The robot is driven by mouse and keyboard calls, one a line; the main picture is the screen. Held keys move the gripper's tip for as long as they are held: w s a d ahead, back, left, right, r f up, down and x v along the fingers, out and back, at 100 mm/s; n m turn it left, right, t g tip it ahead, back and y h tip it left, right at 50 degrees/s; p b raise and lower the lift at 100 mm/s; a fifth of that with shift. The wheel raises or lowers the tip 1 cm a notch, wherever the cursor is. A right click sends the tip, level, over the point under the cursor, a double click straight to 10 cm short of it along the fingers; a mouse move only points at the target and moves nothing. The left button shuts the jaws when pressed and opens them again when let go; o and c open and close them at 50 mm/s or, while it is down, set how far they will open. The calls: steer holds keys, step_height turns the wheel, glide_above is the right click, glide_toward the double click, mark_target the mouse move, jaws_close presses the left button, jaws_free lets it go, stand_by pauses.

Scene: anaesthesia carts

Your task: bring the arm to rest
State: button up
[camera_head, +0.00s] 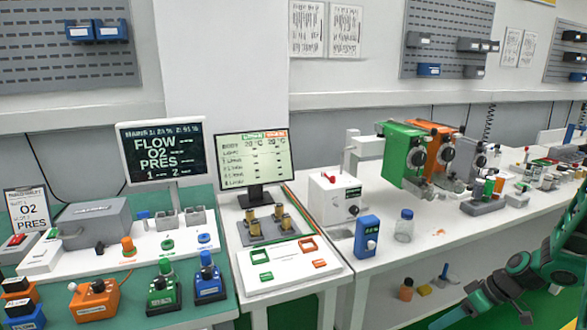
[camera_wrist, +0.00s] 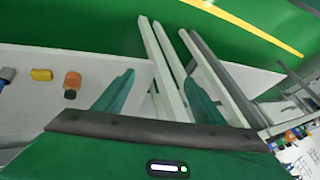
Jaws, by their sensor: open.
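My arm (camera_head: 522,268) is at the lower right of the head view, green and dark, in front of the right bench. In the wrist view my gripper (camera_wrist: 161,85) shows two green fingers spread apart, with nothing between them. Behind the fingers are pale bench legs and the green floor. In the head view the fingertips cannot be made out clearly.
The long white bench (camera_head: 440,222) carries green and orange vaporizers (camera_head: 402,150), a blue meter (camera_head: 366,236) and a clear jar (camera_head: 404,226). An orange-brown bottle (camera_head: 406,290) stands on its lower shelf; it also shows in the wrist view (camera_wrist: 72,83). Green floor (camera_wrist: 235,45) is open.

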steer(key=s+r+m+g+h, duration=0.2)
steer(key=s+r+m+h, duration=0.25)
steer(key=s+r, duration=1)
steer(key=s+a+r+m, duration=0.1)
steer(key=s+r+m, duration=0.3)
steer(key=s, duration=0.2)
steer(key=s+r+m+h, duration=0.1)
steer(key=s+r+m, duration=0.3)
steer(key=s, duration=0.3)
steer(key=shift+s+a+r+g, duration=0.2)
steer(key=shift+a+r+g, duration=0.1)
steer(key=shift+a+r, duration=0.05)
steer(key=shift+w+f, duration=0.25)
steer(key=shift+w, duration=0.35)
